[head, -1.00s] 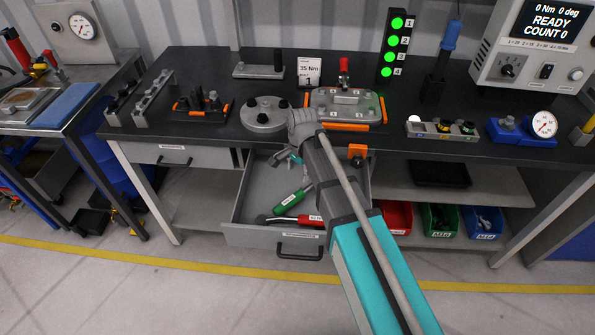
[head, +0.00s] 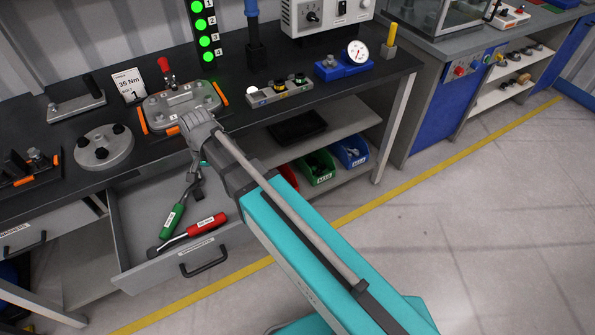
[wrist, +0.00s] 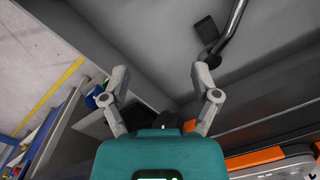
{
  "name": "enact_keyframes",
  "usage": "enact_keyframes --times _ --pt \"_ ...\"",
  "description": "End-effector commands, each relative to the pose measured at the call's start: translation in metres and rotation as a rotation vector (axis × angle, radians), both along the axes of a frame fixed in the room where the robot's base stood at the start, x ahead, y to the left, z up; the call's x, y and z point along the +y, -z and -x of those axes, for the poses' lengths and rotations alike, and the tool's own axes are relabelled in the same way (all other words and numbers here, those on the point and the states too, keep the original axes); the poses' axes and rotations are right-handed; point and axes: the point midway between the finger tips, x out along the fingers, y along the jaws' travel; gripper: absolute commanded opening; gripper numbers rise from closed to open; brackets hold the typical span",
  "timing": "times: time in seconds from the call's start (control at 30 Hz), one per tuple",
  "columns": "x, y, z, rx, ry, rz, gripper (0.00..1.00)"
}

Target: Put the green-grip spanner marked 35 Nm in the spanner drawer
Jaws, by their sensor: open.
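The spanner drawer (head: 186,256) is pulled out under the bench. A green-grip spanner (head: 172,220) lies in it, its shaft running up toward my gripper; its marking is too small to read. A red-grip spanner (head: 207,225) lies beside it, nearer the drawer front. My gripper is over the back of the drawer, partly hidden by my own arm in the head view. In the wrist view my gripper (wrist: 160,70) is open with nothing between the fingers. A metal shaft (wrist: 233,27) lies near the right fingertip; I cannot tell which spanner it belongs to.
A card reading 35 Nm (head: 127,85) stands on the bench by a clamped fixture (head: 182,105) with orange pads. A round plate (head: 103,147) sits left of it. Coloured bins (head: 350,152) stand on the shelf right of the drawer. The floor at right is clear.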

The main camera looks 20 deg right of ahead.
Motion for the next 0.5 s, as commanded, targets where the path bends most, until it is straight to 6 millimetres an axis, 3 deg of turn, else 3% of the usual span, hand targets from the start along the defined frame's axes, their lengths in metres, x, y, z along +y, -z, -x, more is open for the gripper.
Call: enact_keyframes --times 0.03,0.1,0.5 --pt "-0.023 0.0 0.004 -0.004 -0.016 0.001 0.79" --pt "-0.048 0.0 0.006 -0.01 -0.049 0.003 0.79" --pt "-0.18 0.0 0.036 -0.032 -0.237 0.018 0.79"
